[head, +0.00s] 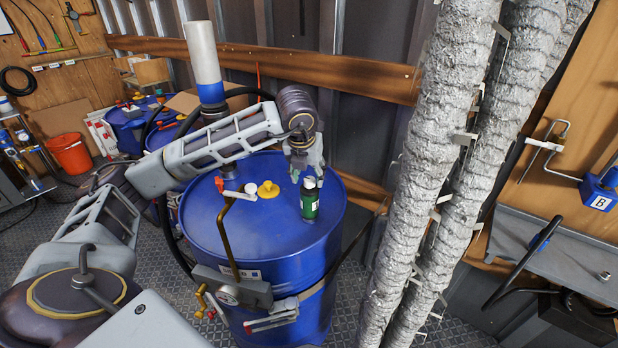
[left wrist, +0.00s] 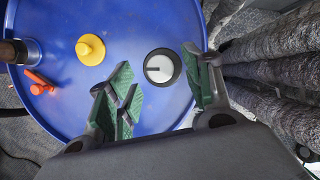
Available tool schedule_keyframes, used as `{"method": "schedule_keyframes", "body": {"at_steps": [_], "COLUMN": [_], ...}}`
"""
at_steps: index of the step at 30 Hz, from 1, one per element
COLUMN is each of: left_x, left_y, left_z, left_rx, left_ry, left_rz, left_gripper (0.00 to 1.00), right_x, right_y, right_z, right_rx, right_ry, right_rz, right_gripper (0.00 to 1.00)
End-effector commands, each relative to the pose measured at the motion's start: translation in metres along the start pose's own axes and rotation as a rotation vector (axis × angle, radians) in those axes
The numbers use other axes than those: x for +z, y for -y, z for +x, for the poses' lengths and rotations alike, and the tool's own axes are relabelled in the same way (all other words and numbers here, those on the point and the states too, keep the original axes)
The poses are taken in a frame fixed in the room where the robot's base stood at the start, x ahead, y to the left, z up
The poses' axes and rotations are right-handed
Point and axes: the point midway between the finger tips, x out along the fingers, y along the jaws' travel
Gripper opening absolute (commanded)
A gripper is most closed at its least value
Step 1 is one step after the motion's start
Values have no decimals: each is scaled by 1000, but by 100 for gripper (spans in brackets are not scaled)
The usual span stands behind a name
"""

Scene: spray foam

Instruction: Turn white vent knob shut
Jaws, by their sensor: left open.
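The white vent knob (left wrist: 159,67) is a round white cap with a dark mark, seen from above in the left wrist view. My right gripper is in neither view.
A white-and-blue cylinder (head: 205,62) rises behind my arm. Thick grey wrapped pipes (head: 430,150) stand close to the drum's right.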

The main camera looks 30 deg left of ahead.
Motion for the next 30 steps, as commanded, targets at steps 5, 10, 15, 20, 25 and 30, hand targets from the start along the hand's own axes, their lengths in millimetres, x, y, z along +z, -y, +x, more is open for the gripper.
{"method": "schedule_keyframes", "body": {"at_steps": [5,10,15,20,25,30], "left_x": [0,0,0,0,0,0], "left_y": [0,0,0,0,0,0], "left_z": [15,21,21,21,21,21], "left_rx": [1,-1,0,0,0,0], "left_ry": [0,1,1,1,1,1], "left_rz": [-1,0,0,0,0,0], "left_gripper": [51,51,51,43,21,5], "right_x": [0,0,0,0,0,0], "right_y": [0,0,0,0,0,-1], "right_z": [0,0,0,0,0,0], "right_rx": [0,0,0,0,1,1], "right_ry": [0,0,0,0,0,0], "right_rz": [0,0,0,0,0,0], "right_gripper": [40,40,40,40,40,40]}}
